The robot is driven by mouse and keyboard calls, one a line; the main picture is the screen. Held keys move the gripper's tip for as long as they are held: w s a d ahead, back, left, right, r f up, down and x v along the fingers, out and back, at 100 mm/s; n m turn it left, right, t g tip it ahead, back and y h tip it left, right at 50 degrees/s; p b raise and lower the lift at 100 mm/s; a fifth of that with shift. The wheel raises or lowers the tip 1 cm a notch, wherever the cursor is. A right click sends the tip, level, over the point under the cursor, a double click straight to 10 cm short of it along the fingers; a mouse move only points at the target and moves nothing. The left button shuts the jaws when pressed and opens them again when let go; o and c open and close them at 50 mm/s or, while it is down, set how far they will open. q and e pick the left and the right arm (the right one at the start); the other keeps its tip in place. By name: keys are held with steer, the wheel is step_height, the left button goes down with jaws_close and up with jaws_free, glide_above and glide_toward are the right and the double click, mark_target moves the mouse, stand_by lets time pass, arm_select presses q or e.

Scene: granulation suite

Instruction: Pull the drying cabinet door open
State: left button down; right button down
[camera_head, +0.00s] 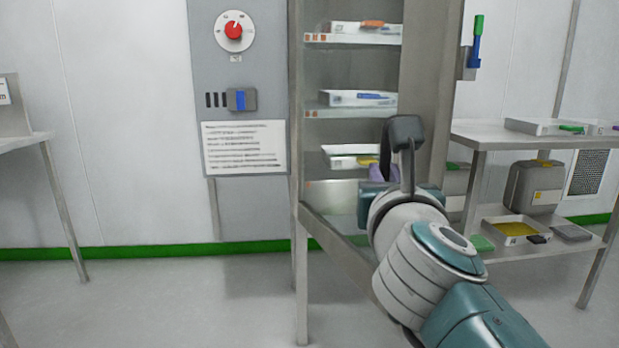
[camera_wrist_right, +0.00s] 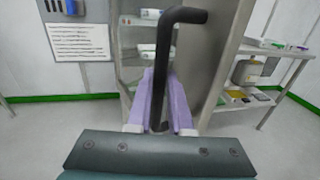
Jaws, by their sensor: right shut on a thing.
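The drying cabinet (camera_head: 296,110) stands in the middle of the head view. White trays on its shelves show inside. A broad grey upright (camera_head: 428,70) runs down its right side. I cannot tell how far the door stands open. The dark door handle (camera_head: 403,130) is an upright bar with a bent top; it also shows in the right wrist view (camera_wrist_right: 183,15). My right gripper (camera_wrist_right: 160,85) has its purple fingers shut on either side of the bar. In the head view my wrist hides most of the fingers and the lower handle. My left gripper is not in view.
A grey control panel with a red knob (camera_head: 234,30) and a notice (camera_head: 244,148) is left of the cabinet. A steel table (camera_head: 490,135) with trays stands close on the right. Another table (camera_head: 25,140) is far left. Floor (camera_head: 200,300) in front is clear.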

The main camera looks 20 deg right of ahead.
steer(key=shift+a+f, duration=0.15)
steer(key=shift+f, duration=0.1)
steer(key=c, duration=1.2)
jaws_free()
steer(key=shift+o, duration=0.7)
steer(key=shift+w+r, duration=0.1)
steer(key=shift+w, duration=0.05)
steer(key=shift+o, duration=1.1)
steer(key=shift+r, duration=0.1)
